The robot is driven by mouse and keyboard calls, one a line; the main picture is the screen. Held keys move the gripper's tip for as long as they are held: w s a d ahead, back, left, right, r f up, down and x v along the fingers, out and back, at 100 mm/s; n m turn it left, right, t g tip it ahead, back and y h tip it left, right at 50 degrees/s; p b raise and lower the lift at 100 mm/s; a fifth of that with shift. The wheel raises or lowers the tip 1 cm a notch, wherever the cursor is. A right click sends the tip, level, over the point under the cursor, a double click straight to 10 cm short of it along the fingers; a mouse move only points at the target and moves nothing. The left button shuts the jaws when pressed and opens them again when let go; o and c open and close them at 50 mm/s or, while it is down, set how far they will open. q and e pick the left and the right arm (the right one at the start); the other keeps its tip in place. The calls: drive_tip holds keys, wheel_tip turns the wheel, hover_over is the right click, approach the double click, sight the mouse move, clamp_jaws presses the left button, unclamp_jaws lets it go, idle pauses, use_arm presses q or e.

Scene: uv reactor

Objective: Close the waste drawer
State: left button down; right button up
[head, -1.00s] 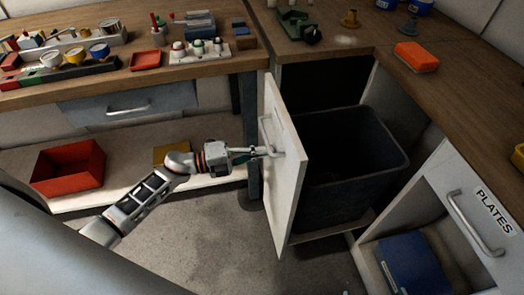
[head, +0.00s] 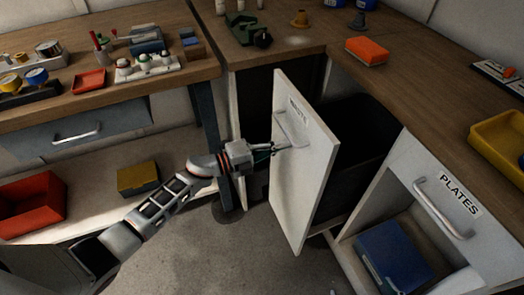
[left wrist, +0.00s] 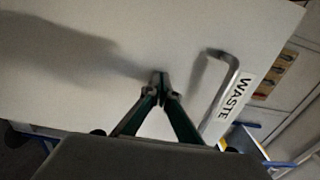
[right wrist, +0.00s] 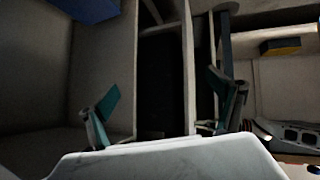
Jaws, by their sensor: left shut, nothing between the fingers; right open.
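The waste drawer stands pulled out from under the right-hand counter. Its white front (head: 300,185) has a bar handle (head: 290,130) and a WASTE label, and a black bin (head: 362,145) shows behind it. In the left wrist view the drawer front (left wrist: 70,60) fills most of the picture, with the handle (left wrist: 222,95) to the right of the fingers. My left gripper (head: 284,148) is shut and empty, its fingertips (left wrist: 161,80) at the front's outer face, beside the handle. My right gripper (right wrist: 165,108) is open and empty, outside the head view.
The plates cabinet (head: 450,220), with a blue box (head: 395,258) in its open lower space, is right of the drawer. The wooden counter (head: 420,85) carries an orange block (head: 367,50) and a yellow tray (head: 500,140). Bare floor (head: 235,265) lies in front.

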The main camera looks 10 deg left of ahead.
use_arm(q)
drive_tip(key=b+x, duration=0.4)
drive_tip(key=x, duration=1.4)
drive_tip(key=shift+w+d, duration=0.25)
drive_tip(key=shift+d, duration=0.05)
use_arm(e)
drive_tip(key=a, duration=0.1)
drive_tip(key=w+a+r+y, duration=0.1)
drive_tip(key=shift+w+a, duration=0.2)
drive_tip(key=shift+a, duration=0.1)
use_arm(q)
drive_tip(key=shift+r, duration=0.1)
use_arm(e)
drive_tip(key=shift+s+f, duration=0.15)
drive_tip(key=shift+f, duration=0.05)
drive_tip(key=shift+d, duration=0.1)
